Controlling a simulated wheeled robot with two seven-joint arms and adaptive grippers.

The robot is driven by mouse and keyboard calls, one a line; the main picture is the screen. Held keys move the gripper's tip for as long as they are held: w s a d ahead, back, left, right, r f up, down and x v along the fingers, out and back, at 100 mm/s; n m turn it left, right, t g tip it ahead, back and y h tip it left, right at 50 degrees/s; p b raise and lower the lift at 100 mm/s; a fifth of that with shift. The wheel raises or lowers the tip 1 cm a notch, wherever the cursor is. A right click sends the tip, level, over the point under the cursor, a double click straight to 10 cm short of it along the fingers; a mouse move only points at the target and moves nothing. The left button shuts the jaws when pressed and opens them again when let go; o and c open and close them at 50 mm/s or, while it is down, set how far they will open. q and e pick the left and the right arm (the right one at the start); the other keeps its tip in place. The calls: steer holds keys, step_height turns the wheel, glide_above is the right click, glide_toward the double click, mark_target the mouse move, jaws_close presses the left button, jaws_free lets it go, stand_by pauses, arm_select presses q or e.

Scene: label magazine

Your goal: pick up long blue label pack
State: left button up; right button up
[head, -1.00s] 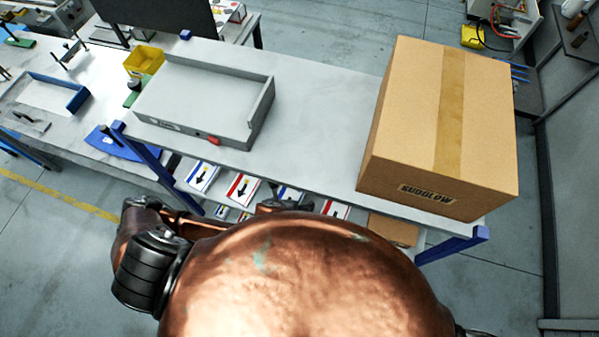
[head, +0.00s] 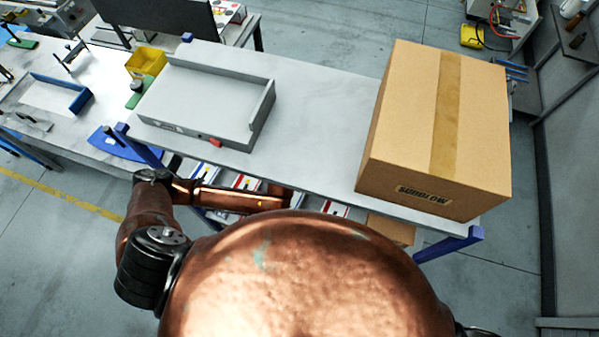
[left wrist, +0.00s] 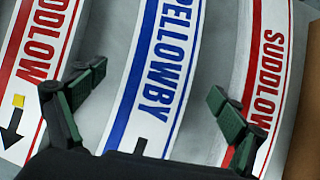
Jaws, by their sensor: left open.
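The long blue label pack (left wrist: 152,75) is white with blue edge stripes and the word PELLOWBY. It lies in the middle of the left wrist view, running up out of the frame. My left gripper (left wrist: 157,82) is open, with one dark green finger on each side of the pack. I cannot tell how high the fingers are above it. In the head view my left forearm (head: 235,200) reaches across in front of the lower shelf. The gripper and most of the packs there are hidden. My right gripper is not in view.
The tabletop (head: 310,120) above the shelf holds a grey tray (head: 205,100) and a large cardboard box (head: 435,130). A small brown box (head: 392,230) is under the table's right side.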

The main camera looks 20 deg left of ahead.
arm_select(q)
steer(key=x, duration=0.5)
steer(key=shift+w, duration=0.2)
steer(key=shift+c, duration=0.3)
steer(key=shift+r, duration=0.1)
steer(key=c, duration=1.8)
